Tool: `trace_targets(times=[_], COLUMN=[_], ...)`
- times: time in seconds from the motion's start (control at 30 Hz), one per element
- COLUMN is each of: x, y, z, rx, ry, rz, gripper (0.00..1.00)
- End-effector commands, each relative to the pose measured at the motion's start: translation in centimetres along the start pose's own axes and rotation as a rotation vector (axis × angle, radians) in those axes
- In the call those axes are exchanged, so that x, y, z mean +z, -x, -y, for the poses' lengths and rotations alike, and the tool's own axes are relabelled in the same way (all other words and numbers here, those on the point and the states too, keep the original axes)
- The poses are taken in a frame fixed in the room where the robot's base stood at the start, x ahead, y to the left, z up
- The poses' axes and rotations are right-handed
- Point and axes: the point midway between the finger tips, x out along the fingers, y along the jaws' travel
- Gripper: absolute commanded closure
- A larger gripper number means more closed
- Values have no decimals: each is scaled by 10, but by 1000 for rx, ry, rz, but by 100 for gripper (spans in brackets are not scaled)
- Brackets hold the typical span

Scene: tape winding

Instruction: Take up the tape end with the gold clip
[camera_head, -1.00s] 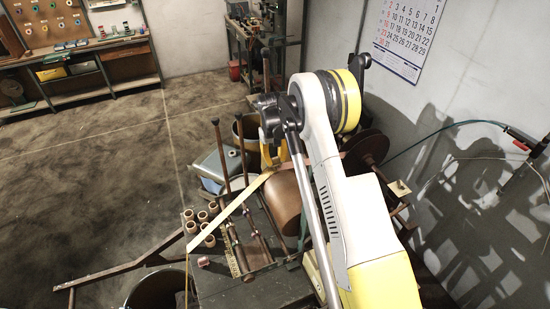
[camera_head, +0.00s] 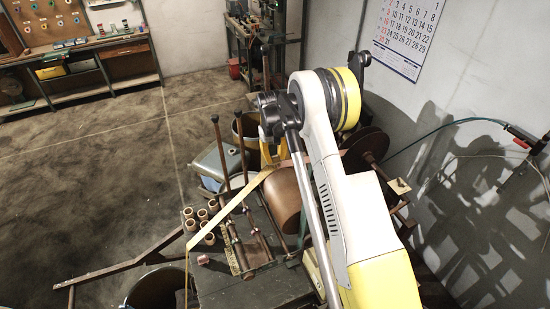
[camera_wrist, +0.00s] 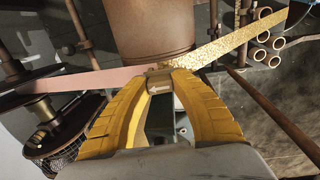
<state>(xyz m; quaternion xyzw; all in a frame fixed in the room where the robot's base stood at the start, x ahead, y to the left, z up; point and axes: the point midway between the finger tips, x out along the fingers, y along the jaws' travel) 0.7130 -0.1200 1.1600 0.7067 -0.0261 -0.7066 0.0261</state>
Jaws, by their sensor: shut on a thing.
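My gripper (camera_wrist: 159,80) is shut on a small tan-gold clip (camera_wrist: 158,86) with a pale arrow on its face. The yellow fingers press it from both sides. A speckled gold tape (camera_wrist: 235,45) runs from the clip to the upper right, and a pink tape strip (camera_wrist: 70,80) runs to the left. In the head view the gold tape (camera_head: 225,215) slopes down to the left and then hangs over the bench edge. My arm hides most of the gripper and the clip there; only some yellow of the fingers shows.
A brown drum (camera_head: 284,193) stands close beside the tape and also fills the top of the wrist view (camera_wrist: 150,30). Two upright rods (camera_head: 220,150) rise near the tape. Several small rings (camera_head: 204,221) and a pink block (camera_head: 203,260) sit on the bench.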

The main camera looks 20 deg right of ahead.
Motion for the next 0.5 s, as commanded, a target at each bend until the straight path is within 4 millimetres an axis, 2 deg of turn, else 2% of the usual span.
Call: trace_targets(times=[0.5], x=[0], y=[-7], z=[0], rx=[0], ry=[0], rz=[0], gripper=[91])
